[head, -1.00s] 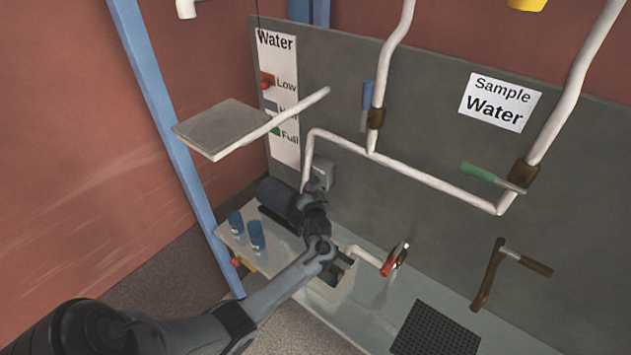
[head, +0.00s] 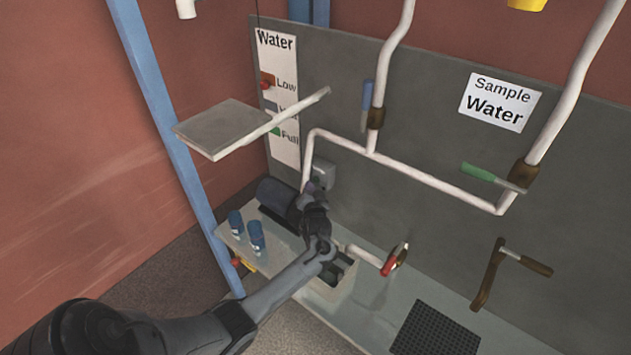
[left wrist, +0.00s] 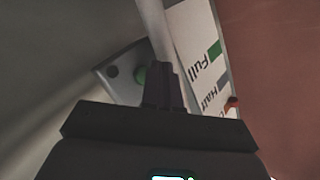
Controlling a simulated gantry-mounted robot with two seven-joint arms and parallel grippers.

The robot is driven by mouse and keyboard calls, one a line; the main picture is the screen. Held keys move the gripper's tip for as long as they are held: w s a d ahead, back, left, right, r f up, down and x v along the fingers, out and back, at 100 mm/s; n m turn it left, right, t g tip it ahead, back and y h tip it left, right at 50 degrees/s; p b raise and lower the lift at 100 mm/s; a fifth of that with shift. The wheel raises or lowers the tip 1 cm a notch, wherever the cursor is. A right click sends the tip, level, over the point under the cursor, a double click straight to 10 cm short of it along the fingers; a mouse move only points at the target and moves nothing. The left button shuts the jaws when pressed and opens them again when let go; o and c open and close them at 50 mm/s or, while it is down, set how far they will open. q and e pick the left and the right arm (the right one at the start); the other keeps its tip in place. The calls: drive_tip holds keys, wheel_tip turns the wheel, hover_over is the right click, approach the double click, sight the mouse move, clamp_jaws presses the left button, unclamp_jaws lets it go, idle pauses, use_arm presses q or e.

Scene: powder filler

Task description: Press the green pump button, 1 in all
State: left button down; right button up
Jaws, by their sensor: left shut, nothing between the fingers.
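The grey switch box (head: 324,174) is on the dark panel below the white pipe. The fingers are shut and empty. In the head view my left gripper (head: 315,186) is in front of the box's lower part and hides the buttons. Whether the fingertips touch the green button cannot be told. My right gripper is in neither view.
A white pipe (head: 308,150) runs close beside the box. The dark pump motor (head: 277,196) lies on the bench left of the gripper. Two blue cups (head: 256,236) stand further left. A red-handled tap (head: 391,262) is at the right, and a shelf (head: 222,127) is above.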

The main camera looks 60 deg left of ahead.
use_arm(q)
drive_tip(key=shift+w, duration=0.2)
drive_tip(key=shift+w+a, duration=0.1)
drive_tip(key=shift+w, duration=0.1)
drive_tip(key=shift+w+a+b, duration=0.15)
drive_tip(key=shift+w+b, duration=0.2)
drive_tip(key=shift+b, duration=0.1)
idle(0.6)
drive_tip(key=shift+s, duration=0.1)
drive_tip(key=shift+s+d+p, duration=0.25)
drive_tip(key=shift+s+p, duration=0.4)
drive_tip(key=shift+p, duration=0.25)
